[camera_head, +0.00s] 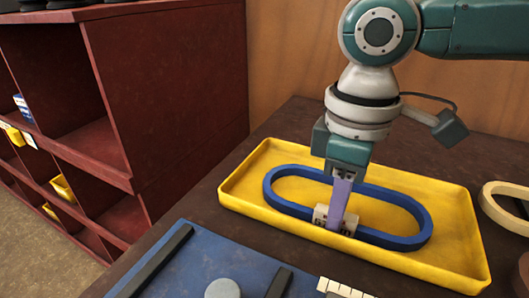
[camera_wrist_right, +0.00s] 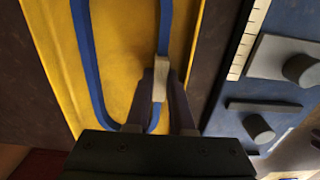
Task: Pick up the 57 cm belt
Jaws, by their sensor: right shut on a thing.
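The belt (camera_head: 385,240) is a blue elongated loop with a pale tag (camera_head: 321,215) on its near side. It lies level in a yellow tray (camera_head: 455,262); I cannot tell whether it touches the tray floor. My right gripper (camera_head: 338,218) reaches down from above and is shut on the belt's near side at the tag. In the right wrist view the belt (camera_wrist_right: 166,30) runs between the gripper's fingers (camera_wrist_right: 161,95), with the tag there. The print on the tag is too small to read. My left gripper is not in view.
A blue board (camera_head: 195,262) with dark bars and a round grey knob (camera_head: 222,289) lies in front of the tray. A white marked strip (camera_head: 340,289) is beside it. A cream loop (camera_head: 492,205) lies right of the tray. A red shelf (camera_head: 170,100) stands at left.

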